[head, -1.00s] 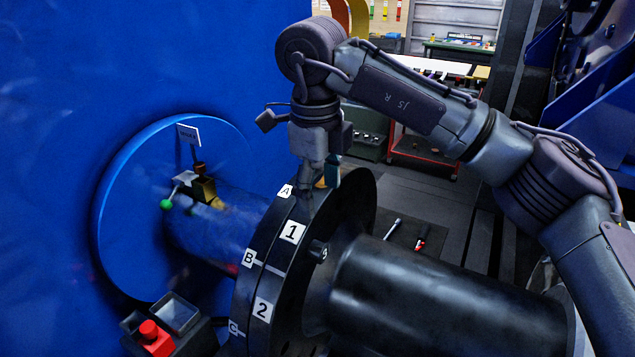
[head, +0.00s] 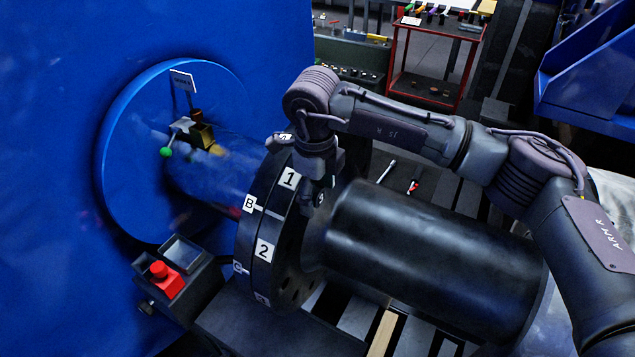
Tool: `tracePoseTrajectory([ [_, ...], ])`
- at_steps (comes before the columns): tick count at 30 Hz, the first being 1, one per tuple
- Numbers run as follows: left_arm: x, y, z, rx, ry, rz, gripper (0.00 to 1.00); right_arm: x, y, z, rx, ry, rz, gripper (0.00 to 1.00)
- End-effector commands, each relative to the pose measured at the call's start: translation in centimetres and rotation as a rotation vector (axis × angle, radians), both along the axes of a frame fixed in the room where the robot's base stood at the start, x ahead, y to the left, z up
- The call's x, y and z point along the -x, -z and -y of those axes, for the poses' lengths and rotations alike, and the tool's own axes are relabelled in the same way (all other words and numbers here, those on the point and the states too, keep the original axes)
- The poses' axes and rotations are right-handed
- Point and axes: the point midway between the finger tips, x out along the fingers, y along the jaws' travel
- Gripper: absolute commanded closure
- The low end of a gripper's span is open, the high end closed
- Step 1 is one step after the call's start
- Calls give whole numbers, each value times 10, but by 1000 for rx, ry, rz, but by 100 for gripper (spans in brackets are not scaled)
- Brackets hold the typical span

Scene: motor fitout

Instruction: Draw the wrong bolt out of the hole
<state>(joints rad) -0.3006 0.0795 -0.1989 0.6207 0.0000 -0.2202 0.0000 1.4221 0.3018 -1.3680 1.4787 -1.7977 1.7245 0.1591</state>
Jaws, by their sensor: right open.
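The black coupling flange (head: 285,245) stands between the blue machine and a black shaft. White tags on its rim read 1, 2 and B, among others. A small dark bolt head (head: 319,199) with a light mark shows on the shaft-side face, near tag 1. My right gripper (head: 318,188) is open and points down at this spot, its fingers close to the bolt head. I cannot tell whether they touch it, as dark parts overlap there. The hole itself is hidden. My left gripper is out of view.
The black shaft (head: 425,260) lies right of the flange, under my right arm. A green-knobbed lever (head: 167,152) sits on the blue disc. A red trolley (head: 398,60) stands behind.

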Motion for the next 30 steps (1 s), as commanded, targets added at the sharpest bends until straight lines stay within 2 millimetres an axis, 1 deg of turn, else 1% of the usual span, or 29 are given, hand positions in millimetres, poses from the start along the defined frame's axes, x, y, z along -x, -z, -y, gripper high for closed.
tracePoseTrajectory([
  [4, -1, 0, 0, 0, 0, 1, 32, 0, 0, 0, 0, 0, 0, 27],
  [5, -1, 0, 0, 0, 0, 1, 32, 0, 0, 0, 0, 0, 0, 30],
  [6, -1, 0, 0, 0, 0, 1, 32, 0, 0, 0, 0, 0, 0, 37],
  [14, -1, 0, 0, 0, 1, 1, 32, 0, 0, 0, 0, 0, 0, 80],
  [15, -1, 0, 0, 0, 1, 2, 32, 0, 0, 0, 0, 0, 0, 87],
  [17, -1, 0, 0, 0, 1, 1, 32, 0, 0, 0, 0, 0, 0, 97],
  [18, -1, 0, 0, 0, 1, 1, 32, 0, 0, 0, 0, 0, 0, 100],
  [25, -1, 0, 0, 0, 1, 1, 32, -1, -2, 0, -3, 0, 3, 100],
  [30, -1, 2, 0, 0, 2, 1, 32, 2, -2, 4, -2, 1, 4, 100],
])
